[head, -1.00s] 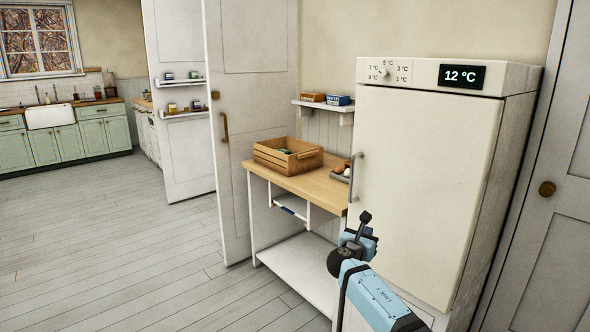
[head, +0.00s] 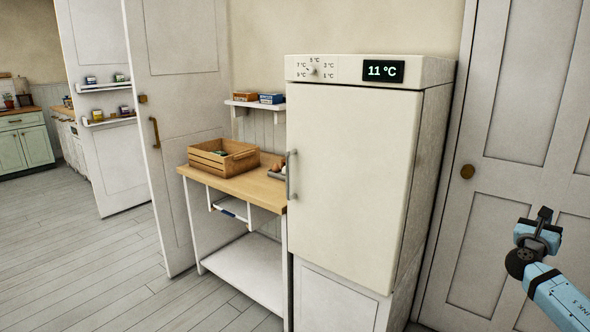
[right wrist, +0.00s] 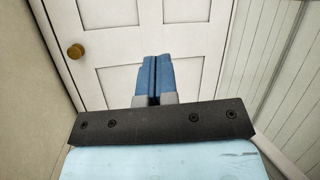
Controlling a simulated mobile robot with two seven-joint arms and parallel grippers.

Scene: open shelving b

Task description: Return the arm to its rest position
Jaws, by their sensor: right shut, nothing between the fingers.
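My right arm comes in at the lower right of the head view, with its right gripper (head: 543,216) in front of a white panelled door. In the right wrist view the right gripper (right wrist: 153,62) has its two blue fingers pressed together, with nothing between them. It points toward the white door (right wrist: 150,25) and appears clear of it. My left gripper is not in view.
A white fridge (head: 350,170) with its door shut stands in the middle; its display (head: 383,71) reads 11 °C. Left of it, a wooden-topped table (head: 255,188) carries a wooden crate (head: 215,165). A shelf (head: 262,104) holds small boxes. Floor at left is clear.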

